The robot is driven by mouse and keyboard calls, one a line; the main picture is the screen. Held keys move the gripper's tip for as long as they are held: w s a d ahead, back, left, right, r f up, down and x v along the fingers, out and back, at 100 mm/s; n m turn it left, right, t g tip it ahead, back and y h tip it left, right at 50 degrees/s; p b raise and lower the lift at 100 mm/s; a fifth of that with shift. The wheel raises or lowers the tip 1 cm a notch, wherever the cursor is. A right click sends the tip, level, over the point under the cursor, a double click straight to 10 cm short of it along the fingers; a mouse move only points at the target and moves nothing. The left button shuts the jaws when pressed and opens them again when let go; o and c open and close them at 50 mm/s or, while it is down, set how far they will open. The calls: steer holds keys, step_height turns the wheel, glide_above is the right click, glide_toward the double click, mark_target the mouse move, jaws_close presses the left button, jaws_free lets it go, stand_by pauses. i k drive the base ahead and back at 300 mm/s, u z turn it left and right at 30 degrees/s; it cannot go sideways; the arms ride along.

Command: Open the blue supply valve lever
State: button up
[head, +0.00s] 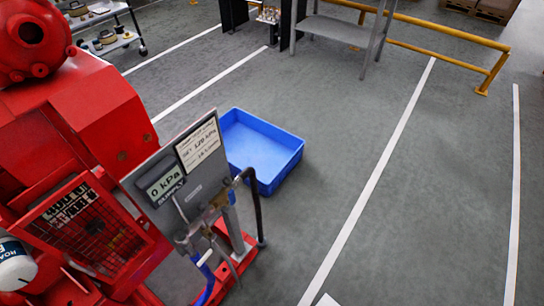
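A narrow blue piece (206,276), which looks like the supply valve lever, shows low on the pipework beside the red pumpset (85,115). It runs steeply up and down, with its upper end at a grey metal fitting. Its exact angle to the pipe and the valve body are hard to make out. Above it stands a grey panel (158,165) with a display (165,187) reading 0 kPa, labelled SUPPLY, and a card (198,146) that seems to read SET 120 kPa. My gripper is not in view.
A blue open crate (262,145) sits on the floor behind the panel. A black hose (256,208) arches beside the pipes. A red mesh guard (88,222) is at left. A yellow rail (440,27) and grey table (338,30) stand at the back. The floor at right is clear.

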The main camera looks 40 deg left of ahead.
mark_target(231, 196)
steer(key=z, duration=0.65)
steer(key=k, duration=0.45)
steer(key=z, duration=0.5)
steer(key=i, duration=0.8)
steer(key=u, duration=3.7)
steer(key=i, duration=0.15)
steer(key=u, duration=0.15)
